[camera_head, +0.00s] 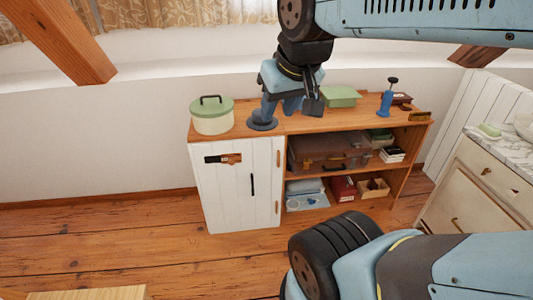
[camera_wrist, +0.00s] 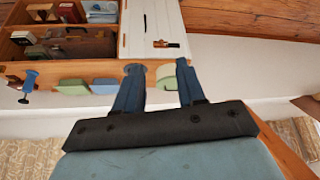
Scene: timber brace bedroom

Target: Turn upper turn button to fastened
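The upper turn button (camera_head: 278,158) is a small wooden piece at the right edge of the white cabinet door (camera_head: 215,195) in the head view. It looks roughly upright; its exact angle is too small to tell. A similar lower button (camera_head: 276,208) sits below it. The door looks shut, with a black vertical handle (camera_head: 253,185). My gripper (camera_head: 290,106) is above the cabinet top, higher than the upper button and apart from it. In the wrist view my gripper (camera_wrist: 156,82) has its two blue fingers apart with nothing held between them.
A green-lidded pot (camera_head: 212,117), a blue round-based object (camera_head: 262,123), a green box (camera_head: 340,96) and a blue plunger-like object (camera_head: 386,98) stand on the cabinet top. Open shelves hold a suitcase (camera_head: 325,152). A marble-topped dresser (camera_head: 475,180) stands right. Floor before the door is clear.

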